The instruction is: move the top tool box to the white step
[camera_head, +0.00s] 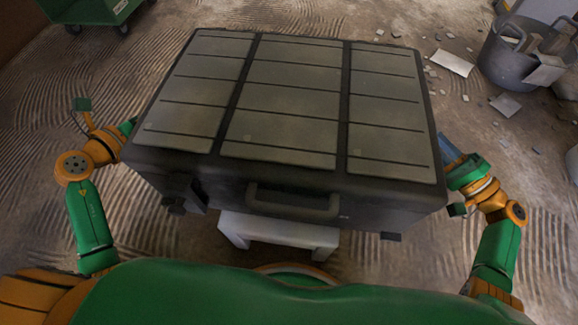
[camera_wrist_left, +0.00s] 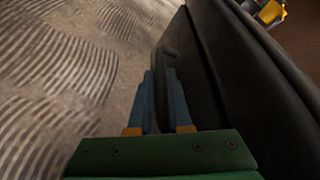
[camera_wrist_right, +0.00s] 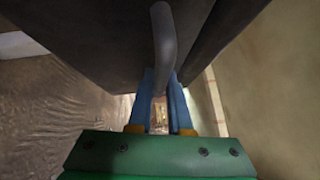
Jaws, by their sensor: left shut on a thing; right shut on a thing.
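A large dark grey tool box (camera_head: 285,110) with a ribbed lid and a front handle fills the middle of the head view, held between my two arms. My left gripper (camera_wrist_left: 165,80) is shut on a dark side handle (camera_wrist_left: 168,58) of the box in the left wrist view. My right gripper (camera_wrist_right: 160,80) is shut on the grey handle (camera_wrist_right: 163,35) on the other side in the right wrist view. In the head view both gripper tips are largely hidden by the box. The white step (camera_head: 310,238) shows below the box's front edge, its top mostly hidden by the box.
A grey bucket (camera_head: 505,60) with rubble stands at the right. Pale broken pieces (camera_head: 452,63) lie on the floor near it. A green wheeled cart (camera_head: 90,12) is at the top left. The ridged floor (camera_head: 45,150) at the left is clear.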

